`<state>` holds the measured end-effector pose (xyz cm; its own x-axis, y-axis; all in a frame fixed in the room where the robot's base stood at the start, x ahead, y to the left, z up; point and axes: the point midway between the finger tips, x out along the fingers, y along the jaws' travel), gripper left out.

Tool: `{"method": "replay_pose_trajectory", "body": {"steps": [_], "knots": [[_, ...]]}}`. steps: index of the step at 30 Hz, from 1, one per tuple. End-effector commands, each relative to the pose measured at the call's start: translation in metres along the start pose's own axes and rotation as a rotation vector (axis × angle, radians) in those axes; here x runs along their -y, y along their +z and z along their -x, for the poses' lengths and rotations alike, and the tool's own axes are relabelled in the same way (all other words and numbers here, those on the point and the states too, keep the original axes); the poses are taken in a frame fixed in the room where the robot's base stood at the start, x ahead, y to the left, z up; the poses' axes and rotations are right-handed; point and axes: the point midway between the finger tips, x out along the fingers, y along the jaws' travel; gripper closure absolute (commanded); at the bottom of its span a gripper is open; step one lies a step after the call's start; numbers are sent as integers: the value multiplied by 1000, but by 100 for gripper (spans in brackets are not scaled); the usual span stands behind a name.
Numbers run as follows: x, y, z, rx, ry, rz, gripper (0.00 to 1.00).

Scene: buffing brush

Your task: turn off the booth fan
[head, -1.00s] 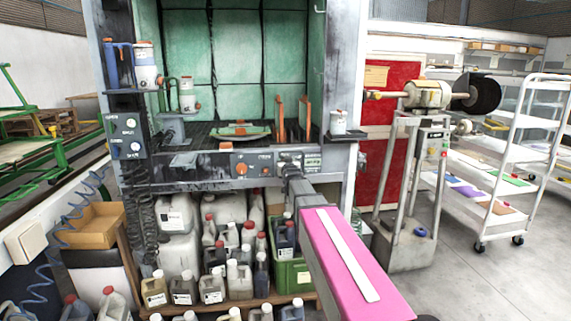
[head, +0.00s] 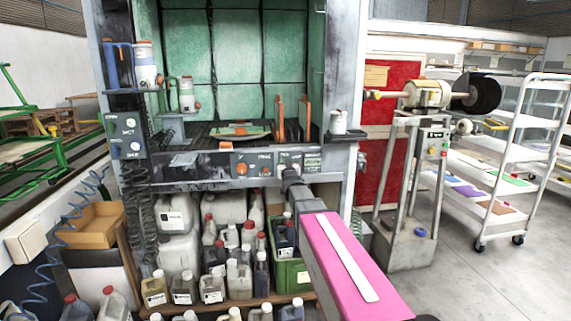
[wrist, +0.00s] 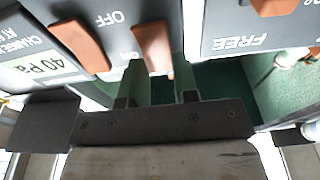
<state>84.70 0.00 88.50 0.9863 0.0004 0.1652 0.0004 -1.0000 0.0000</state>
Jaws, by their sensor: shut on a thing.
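The booth (head: 230,60) has a green back wall and a dark control panel (head: 312,162) along its front edge. In the wrist view an orange switch handle (wrist: 152,45) sits on a dark panel with the lettering "OFF" (wrist: 113,18) beside it. My gripper (wrist: 160,78) is shut on this handle, with a fingertip on each side of it. A second orange handle (wrist: 78,46) is to its left, near a "40 Pa" label (wrist: 52,66). In the head view my gripper (head: 289,172) is at the right part of the panel, and my wrist hides the held handle.
A separate panel marked "FREE" (wrist: 235,42) carries another orange handle (wrist: 274,6). Several bottles and jugs (head: 225,270) stand below the booth. A buffing machine (head: 410,150) and a white rack (head: 515,160) stand to the right. A plate (head: 238,133) lies inside the booth.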

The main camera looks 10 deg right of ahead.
Motion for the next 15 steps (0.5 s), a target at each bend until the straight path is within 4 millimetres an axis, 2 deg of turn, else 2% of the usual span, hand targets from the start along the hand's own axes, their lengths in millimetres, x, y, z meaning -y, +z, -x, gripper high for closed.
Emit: {"method": "replay_pose_trajectory", "body": {"steps": [6, 15], "knots": [[0, 4, 2, -106, 0, 0, 96], [0, 3, 3, -130, 0, 0, 96]]}}
